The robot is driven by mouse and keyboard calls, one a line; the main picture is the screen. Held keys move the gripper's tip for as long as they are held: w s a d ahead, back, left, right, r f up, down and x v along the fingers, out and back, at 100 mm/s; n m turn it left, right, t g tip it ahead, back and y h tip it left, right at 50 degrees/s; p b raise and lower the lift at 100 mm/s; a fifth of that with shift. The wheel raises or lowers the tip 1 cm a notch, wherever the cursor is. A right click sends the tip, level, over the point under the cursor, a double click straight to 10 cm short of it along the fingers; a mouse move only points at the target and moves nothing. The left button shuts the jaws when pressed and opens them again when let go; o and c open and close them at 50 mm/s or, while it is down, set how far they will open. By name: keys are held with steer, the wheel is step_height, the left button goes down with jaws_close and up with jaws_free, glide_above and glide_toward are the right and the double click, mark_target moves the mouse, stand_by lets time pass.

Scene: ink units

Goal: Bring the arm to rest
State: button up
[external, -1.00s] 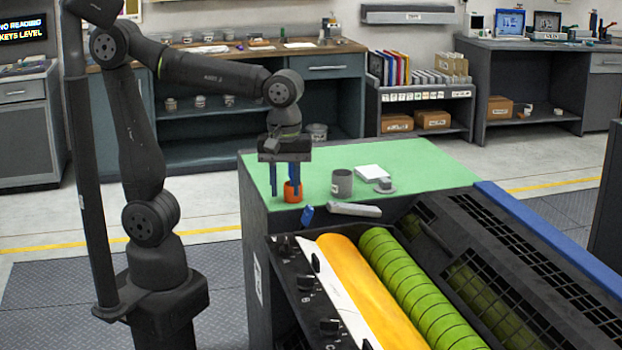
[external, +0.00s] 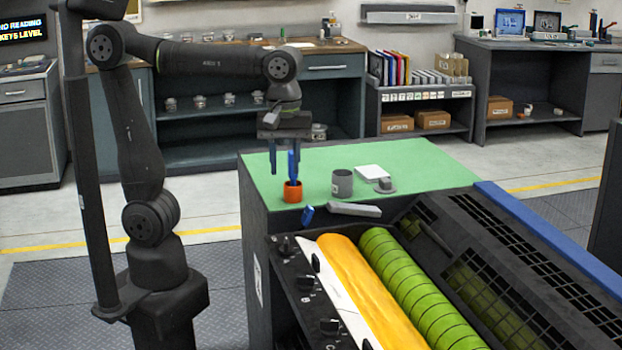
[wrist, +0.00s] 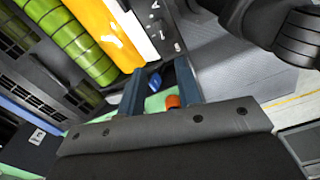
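My gripper (external: 283,168) is above the left part of the green bench top (external: 415,165). In the wrist view its two dark-blue fingers (wrist: 159,90) are spread apart, with nothing seen clamped between them. A small orange cup (external: 293,193) stands on the green top just below the gripper. It also shows in the wrist view (wrist: 172,102), partly hidden by the gripper body. A bright blue upright shape (external: 293,166) rises from the cup, overlapping the right finger. I cannot tell exactly where one ends and the other begins.
A grey cup (external: 342,184), a white pad (external: 371,172) and a grey light-coloured bar (external: 354,209) lie to the right. A small blue piece (external: 307,215) is at the front edge. The press with yellow (external: 362,280) and green rollers (external: 415,290) fills the front right. Air above the bench is clear.

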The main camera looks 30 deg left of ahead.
mark_target(286, 240)
step_height(286, 240, down, 17)
steer(key=shift+f, duration=0.15)
stand_by(0.5)
steer(key=shift+f, duration=0.2)
steer(key=shift+r+m, duration=0.2)
steer(key=shift+m, duration=1.5)
steer(key=m, duration=1)
steer(key=shift+m, duration=1.9)
